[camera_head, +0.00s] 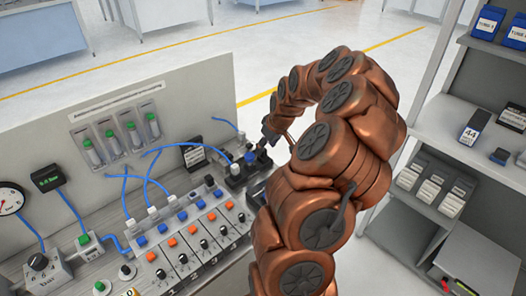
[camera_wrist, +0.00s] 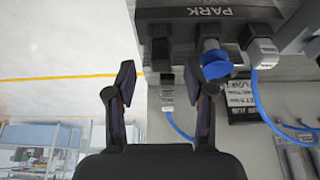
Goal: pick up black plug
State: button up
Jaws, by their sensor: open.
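In the wrist view a dark block marked PARK (camera_wrist: 222,12) runs along the top, with several plugs in a row on it. The black plug (camera_wrist: 160,52) is the leftmost, with a grey ridged end pointing down the picture. My gripper (camera_wrist: 160,78) is open, one finger on each side of the black plug's line, with a gap showing on both sides. I cannot tell how far the fingertips reach along it. In the head view my gripper (camera_head: 267,131) is at the far end of the dark block (camera_head: 236,180), and my arm partly hides that area.
A plug with a blue ring (camera_wrist: 215,66) is close to the right finger, and a white plug with a blue cable (camera_wrist: 262,52) is beyond it. A shelf unit (camera_head: 455,120) stands at right.

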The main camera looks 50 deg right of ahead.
jog(key=shift+p+x, duration=0.55)
jog(key=shift+x, duration=1)
jog(key=c, duration=0.9)
notch_tip(320, 180, up, 10)
jog(key=b, duration=0.3)
jog(key=shift+b, duration=0.35)
